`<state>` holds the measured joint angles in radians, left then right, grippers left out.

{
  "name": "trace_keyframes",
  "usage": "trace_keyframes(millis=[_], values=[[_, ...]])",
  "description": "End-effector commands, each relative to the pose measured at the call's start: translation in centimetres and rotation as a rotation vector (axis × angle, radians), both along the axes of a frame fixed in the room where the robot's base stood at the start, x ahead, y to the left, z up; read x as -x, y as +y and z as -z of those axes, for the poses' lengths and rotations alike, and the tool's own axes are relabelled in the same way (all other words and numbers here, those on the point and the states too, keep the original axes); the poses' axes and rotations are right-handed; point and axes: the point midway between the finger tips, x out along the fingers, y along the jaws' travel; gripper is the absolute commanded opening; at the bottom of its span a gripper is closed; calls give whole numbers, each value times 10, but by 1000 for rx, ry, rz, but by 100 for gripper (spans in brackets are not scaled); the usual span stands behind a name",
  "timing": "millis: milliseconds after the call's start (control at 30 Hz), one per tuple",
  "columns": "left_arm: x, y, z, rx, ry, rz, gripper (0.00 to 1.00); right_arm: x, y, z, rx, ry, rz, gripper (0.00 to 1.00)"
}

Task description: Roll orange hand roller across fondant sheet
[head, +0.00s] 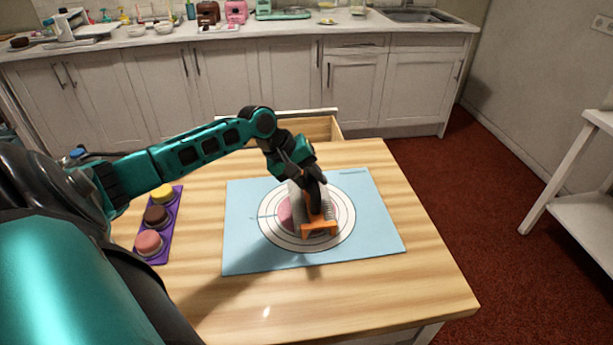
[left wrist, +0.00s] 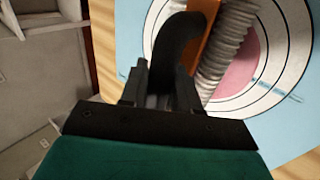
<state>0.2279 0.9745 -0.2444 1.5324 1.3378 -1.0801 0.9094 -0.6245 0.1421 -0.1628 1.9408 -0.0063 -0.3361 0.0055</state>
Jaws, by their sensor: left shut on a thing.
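The orange hand roller (head: 319,229) has an orange frame, a black handle and a ridged grey roller (left wrist: 229,40). My left gripper (head: 311,180) is shut on its black handle (left wrist: 171,48). The roller is over the pink fondant sheet (head: 286,213), near the middle of the mat. The fondant also shows in the left wrist view (left wrist: 242,65), beside the ridged roller. The roller and my gripper hide much of the fondant. I cannot tell whether the roller touches it. My right gripper is not in view.
A light blue mat (head: 375,235) with white rings lies on the wooden table (head: 425,285). A purple tray (head: 173,222) with yellow, brown and pink round pieces is at the left. An open drawer (head: 320,128) is behind the table. The table's right side is clear.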

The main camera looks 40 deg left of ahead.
Motion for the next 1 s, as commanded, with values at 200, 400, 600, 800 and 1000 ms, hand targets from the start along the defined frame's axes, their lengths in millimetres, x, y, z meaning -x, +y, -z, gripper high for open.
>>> trace_keyframes(millis=[200,400,600,800,1000], values=[[4,-3,8,3,19,4,0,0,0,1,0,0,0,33],[11,2,8,1,24,3,0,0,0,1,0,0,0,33],[25,14,8,-1,25,3,0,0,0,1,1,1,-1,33],[28,18,7,-1,22,2,0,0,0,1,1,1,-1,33],[28,18,8,-3,23,2,0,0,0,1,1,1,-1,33]])
